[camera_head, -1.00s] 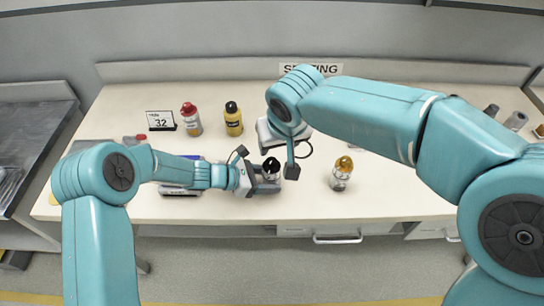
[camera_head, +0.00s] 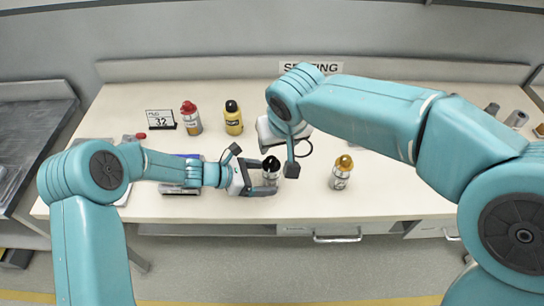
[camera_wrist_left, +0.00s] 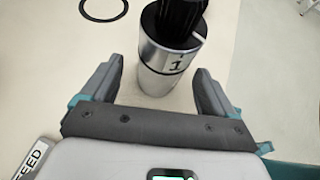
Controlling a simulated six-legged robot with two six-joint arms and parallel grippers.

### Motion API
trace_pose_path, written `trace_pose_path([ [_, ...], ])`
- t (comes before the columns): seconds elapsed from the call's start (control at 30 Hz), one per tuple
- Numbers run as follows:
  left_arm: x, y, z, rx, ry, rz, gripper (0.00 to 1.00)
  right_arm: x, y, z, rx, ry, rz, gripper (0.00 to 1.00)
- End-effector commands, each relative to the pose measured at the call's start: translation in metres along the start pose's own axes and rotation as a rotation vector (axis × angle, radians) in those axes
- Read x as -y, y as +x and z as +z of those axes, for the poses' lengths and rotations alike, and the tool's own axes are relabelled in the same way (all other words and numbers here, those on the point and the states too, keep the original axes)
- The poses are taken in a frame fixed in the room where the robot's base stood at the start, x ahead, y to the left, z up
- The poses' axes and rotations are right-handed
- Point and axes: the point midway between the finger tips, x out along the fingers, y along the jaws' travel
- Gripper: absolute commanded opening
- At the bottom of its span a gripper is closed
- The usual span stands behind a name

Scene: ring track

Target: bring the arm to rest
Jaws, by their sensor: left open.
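My left gripper (camera_head: 263,178) is at the front middle of the table, low over the top, with its jaws open. A silver bottle with a black top (camera_head: 271,171) stands upright just beyond the fingertips. In the left wrist view the bottle (camera_wrist_left: 168,60), marked 1, stands between and ahead of the two spread fingers (camera_wrist_left: 153,85), with gaps on both sides. My right arm crosses the head view from the right, and its end (camera_head: 288,150) hangs above the table beside the bottle. I cannot tell the state of its jaws.
A silver bottle with an orange top (camera_head: 341,172) stands to the right. A red-topped bottle (camera_head: 191,118), a yellow bottle (camera_head: 233,118) and a sign reading 32 (camera_head: 161,120) stand at the back left. A black ring (camera_wrist_left: 103,10) is marked on the tabletop. The front right tabletop is clear.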

Motion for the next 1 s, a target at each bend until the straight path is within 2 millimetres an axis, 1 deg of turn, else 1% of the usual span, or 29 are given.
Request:
trace_pose_path([
  [0.03,-0.002,-0.013,0.000,0.000,-0.001,0.006,0.88,0.000,0.000,0.000,0.000,0.000,0.000,0.57],
  [0.2,-0.002,-0.054,0.000,0.000,0.000,0.006,0.88,0.000,0.000,0.000,0.000,0.000,0.000,0.57],
  [0.3,-0.001,-0.074,0.000,-0.001,-0.002,0.005,0.88,0.000,0.000,0.000,0.000,0.000,0.000,0.57],
  [0.43,-0.001,-0.092,0.000,0.000,0.000,0.003,0.88,0.000,0.000,0.000,0.000,0.000,0.000,0.57],
  [0.6,0.000,-0.100,0.000,-0.001,0.000,0.000,0.88,0.000,0.000,0.000,0.000,0.000,0.000,0.57],
  [1.0,0.002,-0.101,-0.001,0.000,-0.001,0.000,0.88,0.001,-0.001,0.002,0.000,-0.001,0.000,0.57],
])
